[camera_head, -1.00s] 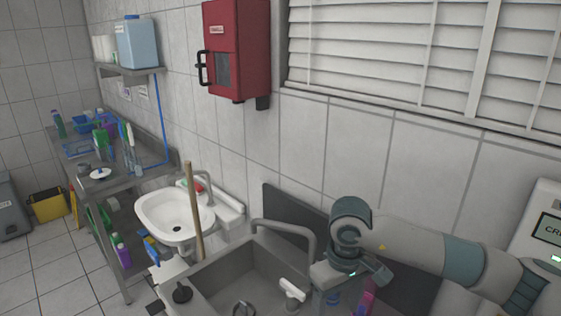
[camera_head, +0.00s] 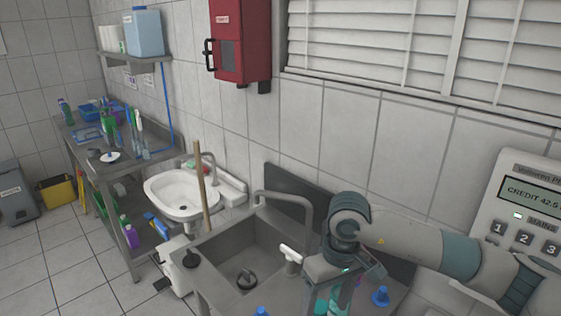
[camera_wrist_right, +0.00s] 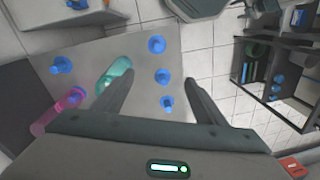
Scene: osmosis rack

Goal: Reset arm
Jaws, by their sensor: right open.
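My right arm comes in from the right in the head view. Its gripper (camera_head: 338,290) hangs over the counter at the right of the steel sink. In the right wrist view the two fingers (camera_wrist_right: 158,80) are spread apart with nothing held between them. Below them is a grey counter (camera_wrist_right: 85,52) with several blue knob-like pieces (camera_wrist_right: 163,76). A teal bottle (camera_wrist_right: 116,72) shows beside the left finger, partly hidden by it. A pink bottle (camera_wrist_right: 62,108) is further left. My left gripper is not in view.
The steel sink (camera_head: 225,262) has a curved tap (camera_head: 283,197). A wooden stick (camera_head: 202,185) stands between it and the white basin (camera_head: 180,190). A keypad machine (camera_head: 520,215) is at right. A red box (camera_head: 240,45) hangs on the wall.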

